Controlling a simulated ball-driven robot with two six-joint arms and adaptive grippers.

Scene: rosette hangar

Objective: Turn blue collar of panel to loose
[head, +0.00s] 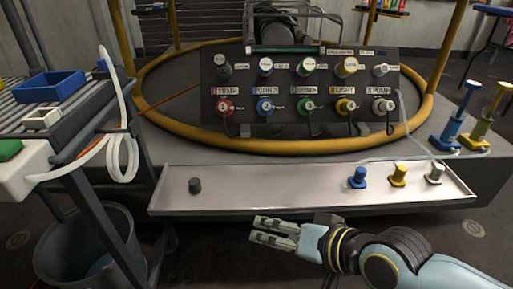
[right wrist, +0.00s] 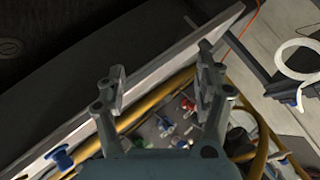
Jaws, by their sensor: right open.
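The dark sloped panel (head: 215,95) stands behind the tray, with a lower row of coloured collars. The blue collar (head: 265,105) is second from left, between the red collar (head: 224,107) and the green collar (head: 305,107). Its exact turn is too small to read. My right gripper (head: 256,230) is in front of the tray, pointing left, well apart from the panel. In the right wrist view its two fingers (right wrist: 160,62) are open with nothing held between them. The panel shows small and tilted beyond them there. My left gripper is out of view.
A shallow metal tray (head: 285,188) lies before the panel, with a dark knob (head: 195,186) and blue, yellow and white plugs at its right. A yellow ring rail (head: 160,115) surrounds the panel. A cart with a blue bin (head: 50,86) stands left.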

